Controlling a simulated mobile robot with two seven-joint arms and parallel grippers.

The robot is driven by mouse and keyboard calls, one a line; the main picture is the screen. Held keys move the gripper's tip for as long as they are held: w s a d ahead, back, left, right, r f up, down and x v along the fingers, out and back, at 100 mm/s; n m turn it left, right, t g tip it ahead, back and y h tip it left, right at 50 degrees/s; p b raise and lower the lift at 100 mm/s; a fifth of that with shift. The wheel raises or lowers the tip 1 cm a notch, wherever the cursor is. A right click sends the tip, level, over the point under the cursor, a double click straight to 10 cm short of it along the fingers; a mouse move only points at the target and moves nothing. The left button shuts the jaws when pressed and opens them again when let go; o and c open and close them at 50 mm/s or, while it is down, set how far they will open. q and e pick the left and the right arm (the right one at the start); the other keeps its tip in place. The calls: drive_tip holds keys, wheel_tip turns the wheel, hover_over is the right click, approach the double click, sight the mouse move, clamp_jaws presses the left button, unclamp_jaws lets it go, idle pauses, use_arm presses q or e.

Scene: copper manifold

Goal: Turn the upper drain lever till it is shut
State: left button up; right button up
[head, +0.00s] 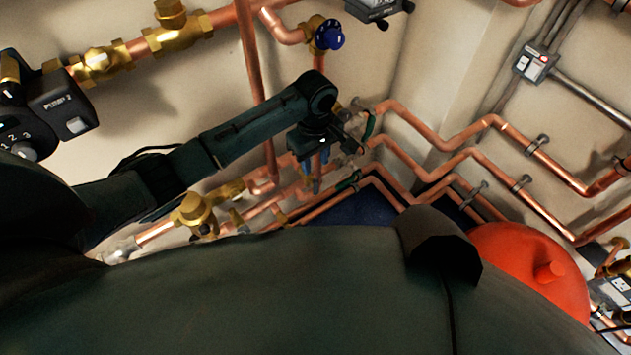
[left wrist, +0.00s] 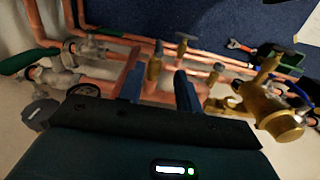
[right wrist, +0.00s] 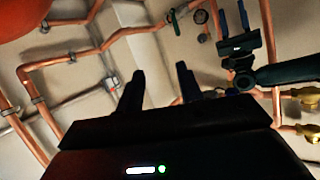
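A green lever (head: 370,125) on the copper pipework shows just right of my left gripper in the head view, apparently the upper drain lever. A second, darker green lever (head: 347,181) sits lower down. In the left wrist view, a green handle (left wrist: 18,60) is at the far left, outside the fingers, and a darker one (left wrist: 110,32) is farther off. My left gripper (left wrist: 160,82) is open, with pipework beyond and between its fingers and no lever between them. My right gripper (right wrist: 160,80) is open and empty, away from the levers.
Copper pipes (head: 470,150) run along the walls around my left gripper. A brass valve (head: 195,212) and a blue-handled valve (head: 328,35) are nearby. A red rounded tank (head: 525,265) stands at the lower right. A pump box (head: 62,103) is on the left wall.

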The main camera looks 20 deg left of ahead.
use_arm(q)
wheel_tip(320, 180, down, 10)
drive_tip(key=b, duration=0.2)
drive_tip(key=shift+b, duration=0.35)
drive_tip(key=shift+f, duration=0.45)
use_arm(e)
drive_tip(key=shift+s+d+r+t, duration=0.25)
drive_tip(key=shift+d+r+t, duration=0.15)
drive_tip(key=shift+d+t, duration=0.25)
use_arm(q)
drive_tip(key=shift+c, duration=0.4)
clamp_jaws()
